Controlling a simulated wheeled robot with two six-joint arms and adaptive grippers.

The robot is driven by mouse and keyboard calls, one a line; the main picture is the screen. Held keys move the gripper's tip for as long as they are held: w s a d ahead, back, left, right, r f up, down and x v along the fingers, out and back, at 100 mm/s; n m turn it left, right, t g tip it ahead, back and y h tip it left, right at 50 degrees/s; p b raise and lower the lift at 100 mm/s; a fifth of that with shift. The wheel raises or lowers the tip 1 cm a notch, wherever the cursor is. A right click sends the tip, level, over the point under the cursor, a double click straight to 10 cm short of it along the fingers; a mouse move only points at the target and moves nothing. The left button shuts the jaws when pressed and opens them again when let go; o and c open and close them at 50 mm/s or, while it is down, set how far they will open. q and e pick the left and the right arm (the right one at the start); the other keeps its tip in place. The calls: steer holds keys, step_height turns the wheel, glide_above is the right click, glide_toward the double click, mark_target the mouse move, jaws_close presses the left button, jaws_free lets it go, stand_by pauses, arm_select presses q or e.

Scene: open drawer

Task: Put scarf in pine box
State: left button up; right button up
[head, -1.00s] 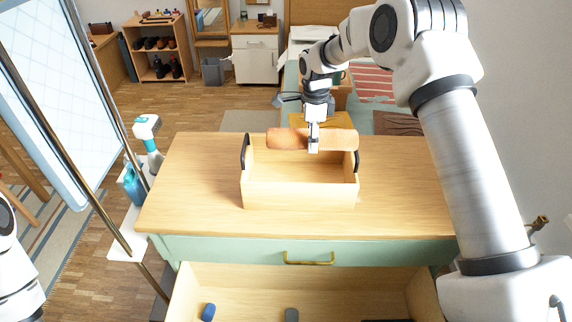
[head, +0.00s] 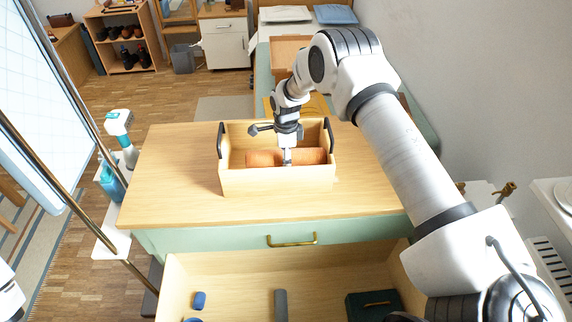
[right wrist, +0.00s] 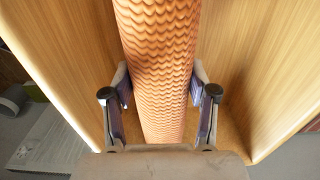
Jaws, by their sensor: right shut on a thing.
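The scarf (head: 262,157) is an orange-brown roll lying lengthwise between the walls of the pine box (head: 262,183). The box is light wood with a dark handle at each end and stands on the dresser top. My right gripper (head: 287,160) reaches down into the box and is shut on the middle of the scarf. In the right wrist view the scarf (right wrist: 158,60) shows a wavy pattern between the two fingers, with box walls on both sides. The front wall hides the scarf's underside, so I cannot tell whether it touches the floor. My left gripper is out of view.
The dresser top (head: 170,185) is clear around the box. Below it the open drawer (head: 235,285) holds a blue item (head: 199,300), a grey item (head: 281,304) and a dark green box (head: 372,304). A spray bottle (head: 120,135) stands at the left.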

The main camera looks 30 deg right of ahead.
step_height(320, 180, down, 4)
steer(key=shift+r, duration=0.1)
steer(key=shift+f, duration=0.2)
steer(key=o, duration=1.3)
steer(key=shift+r, duration=0.2)
step_height(320, 180, up, 12)
steer(key=shift+b, duration=0.6)
